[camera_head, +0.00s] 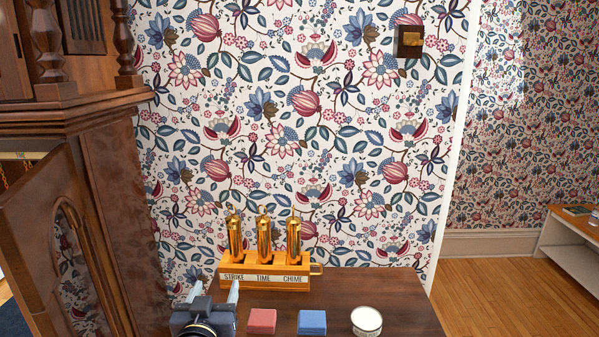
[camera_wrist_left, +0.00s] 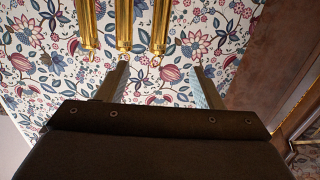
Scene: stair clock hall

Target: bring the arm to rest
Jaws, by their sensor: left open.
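My left gripper (camera_head: 212,291) is at the bottom of the head view, over the left part of the dark table, in front of the weight rack. Its two fingers are apart, with nothing seen between them. In the left wrist view the open fingers (camera_wrist_left: 160,82) point toward the flowered wall, with three brass cylinders beyond them. My right gripper is in neither view. Three brass weights (camera_head: 264,238) stand upright in a wooden rack (camera_head: 265,270) labelled STRIKE, TIME and CHIME.
A tall wooden clock case (camera_head: 118,200) stands at left, its door (camera_head: 60,245) open. On the table (camera_head: 390,290) are a red block (camera_head: 262,321), a blue block (camera_head: 312,322) and a round white-topped tin (camera_head: 366,321). A low white shelf (camera_head: 570,243) stands far right, beyond open floor.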

